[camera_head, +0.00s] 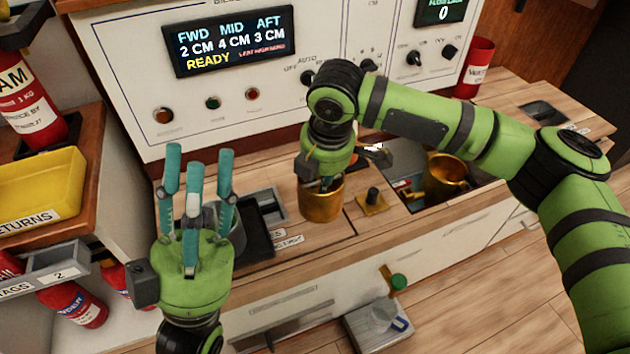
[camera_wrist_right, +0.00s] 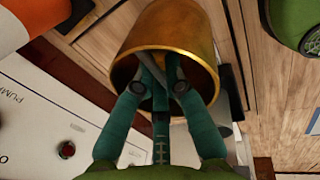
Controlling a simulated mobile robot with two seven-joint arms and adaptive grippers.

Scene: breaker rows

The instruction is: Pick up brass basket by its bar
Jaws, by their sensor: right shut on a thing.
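The brass basket (camera_head: 321,203) is a gold cylinder with an open top, at the middle of the wooden counter. My right gripper (camera_head: 324,183) points down into its mouth. In the right wrist view the basket (camera_wrist_right: 172,28) fills the top middle, and the teal fingers (camera_wrist_right: 160,88) are closed together inside its rim. The fingers mostly hide the bar; a grey piece shows between them. I cannot tell whether the basket's base touches the counter. My left gripper (camera_head: 198,165) is open and empty, its teal fingers pointing up at the left.
A second brass vessel (camera_head: 446,176) with a handle stands in a recess to the right. A small brass block with a dark knob (camera_head: 372,201) is close beside the basket. A grey container (camera_head: 237,240) is behind my left gripper. The white panel (camera_head: 130,60) rises behind.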

